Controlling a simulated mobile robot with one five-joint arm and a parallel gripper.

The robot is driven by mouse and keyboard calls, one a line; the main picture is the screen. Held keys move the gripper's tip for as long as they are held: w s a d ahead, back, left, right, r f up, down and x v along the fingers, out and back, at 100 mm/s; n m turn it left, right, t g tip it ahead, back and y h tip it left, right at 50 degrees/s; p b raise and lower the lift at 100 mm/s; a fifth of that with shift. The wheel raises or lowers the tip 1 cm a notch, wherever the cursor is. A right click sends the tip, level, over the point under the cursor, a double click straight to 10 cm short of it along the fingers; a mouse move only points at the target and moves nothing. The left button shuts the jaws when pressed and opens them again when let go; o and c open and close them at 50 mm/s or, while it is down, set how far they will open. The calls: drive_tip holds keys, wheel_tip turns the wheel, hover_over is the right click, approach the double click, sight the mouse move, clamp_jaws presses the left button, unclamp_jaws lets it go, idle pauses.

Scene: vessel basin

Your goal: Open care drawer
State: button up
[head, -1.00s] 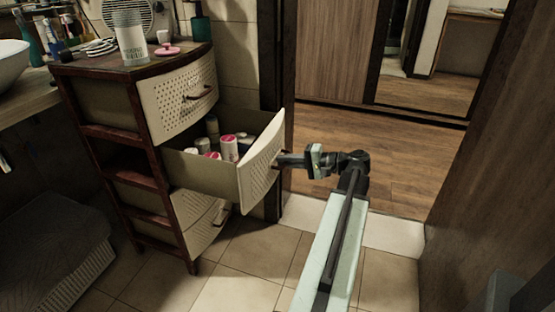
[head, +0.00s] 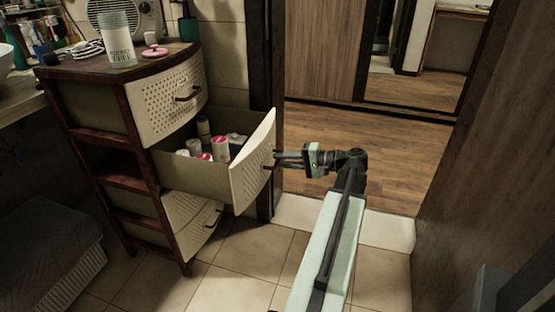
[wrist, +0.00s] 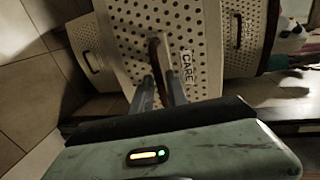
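The care drawer (head: 252,165) is the middle drawer of the dark-red wooden cabinet. It is pulled well out, and several bottles and pink-lidded jars (head: 220,148) show inside it. Its cream perforated front has a "CARE" label (wrist: 187,66) in the wrist view. Its dark handle (wrist: 155,55) shows at the fingers there. My gripper (head: 279,160) is at the handle, with a small gap between its two fingers. It also shows in the wrist view (wrist: 160,75), fingers apart on either side of the handle. I cannot tell whether a finger touches it.
The top drawer (head: 172,98) and bottom drawer (head: 198,228) are shut. A cup (head: 116,40) and a pink-lidded dish (head: 154,50) stand on top of the cabinet. A door frame is close behind the drawer. Tiled floor (head: 240,255) in front is clear.

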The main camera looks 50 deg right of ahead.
drive_tip(key=v, duration=0.6)
drive_tip(key=shift+p, duration=0.45)
drive_tip(key=b+x, duration=0.1)
drive_tip(key=x, duration=0.6)
drive_tip(key=shift+w+a+f+b, duration=0.1)
drive_tip(key=shift+w+a+b, duration=0.05)
drive_tip(key=shift+w+b, duration=0.2)
